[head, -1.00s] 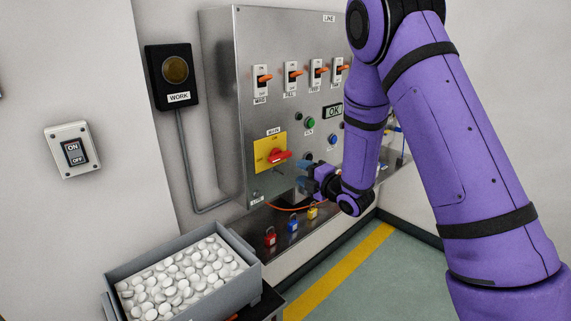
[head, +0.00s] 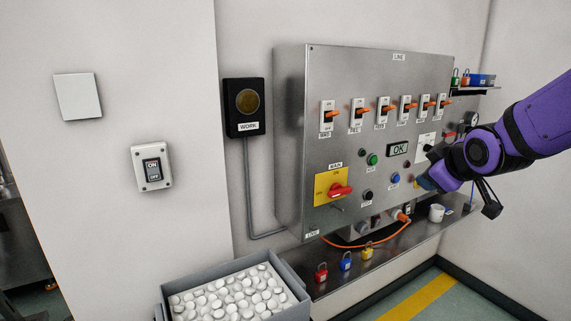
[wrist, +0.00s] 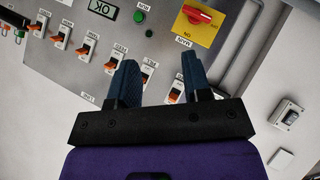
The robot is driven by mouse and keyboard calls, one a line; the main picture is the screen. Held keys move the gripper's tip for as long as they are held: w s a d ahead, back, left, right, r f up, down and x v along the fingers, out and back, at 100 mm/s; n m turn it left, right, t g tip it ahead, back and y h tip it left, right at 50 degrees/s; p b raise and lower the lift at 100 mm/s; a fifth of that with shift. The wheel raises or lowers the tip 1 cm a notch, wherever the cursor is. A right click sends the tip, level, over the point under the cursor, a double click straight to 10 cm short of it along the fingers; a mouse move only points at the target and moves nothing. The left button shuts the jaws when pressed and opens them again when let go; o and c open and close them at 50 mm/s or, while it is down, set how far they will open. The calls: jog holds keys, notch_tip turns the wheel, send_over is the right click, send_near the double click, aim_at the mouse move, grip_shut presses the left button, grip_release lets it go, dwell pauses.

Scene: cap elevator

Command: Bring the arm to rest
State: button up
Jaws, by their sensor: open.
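My purple arm reaches in from the right in the head view, in front of the right part of the steel control panel (head: 300,130). My gripper (head: 424,182) is partly hidden there by the wrist. In the wrist view my gripper (wrist: 158,82) shows two blue fingers apart with nothing between them. The panel face, with its toggle switches and the red rotary main switch (wrist: 197,15), lies beyond the fingers. I see no contact between the fingers and the panel.
A steel shelf (head: 330,285) below the panel carries red, blue and yellow padlocks, an orange cable and a white cup (head: 437,213). A grey bin (head: 168,303) of white caps stands at the front. A small shelf (head: 478,89) is at the upper right. Floor at the lower right is clear.

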jog(key=s+r+m+g, duration=0.3)
jog(key=s+m+g, duration=0.2)
jog(key=s, duration=2)
jog(key=m, duration=0.3)
jog(key=shift+a+m+g, duration=0.3)
jog(key=shift+a+g, duration=0.05)
jog(key=shift+g, duration=0.05)
